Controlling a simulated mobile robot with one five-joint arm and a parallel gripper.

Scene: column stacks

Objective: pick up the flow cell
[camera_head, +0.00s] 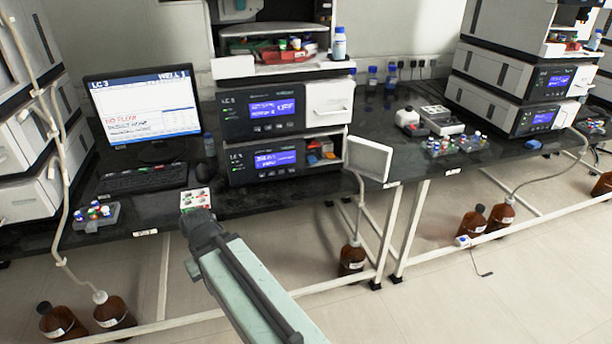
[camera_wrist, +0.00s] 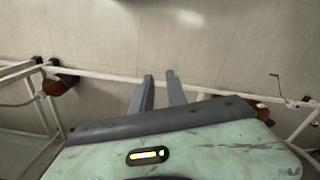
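I cannot pick out the flow cell for certain in either view. In the head view, the lower module (camera_head: 262,163) of the LC 3 stack has its white door (camera_head: 370,159) swung open, and small coloured parts (camera_head: 320,151) show in its bay, too small to tell apart. In the wrist view, my gripper (camera_wrist: 159,75) has its two grey fingers apart, with only floor between them. It is empty and touches nothing that I can see. In the head view my arm reaches up from the bottom towards the bench front; the fingers do not show there.
A dark bench (camera_head: 150,212) carries a monitor (camera_head: 147,105), a keyboard (camera_head: 143,179) and a small white tray (camera_head: 195,198). A second bench at right holds vial racks (camera_head: 457,144). Brown bottles (camera_head: 351,258) and white frame legs stand below. The floor in front is clear.

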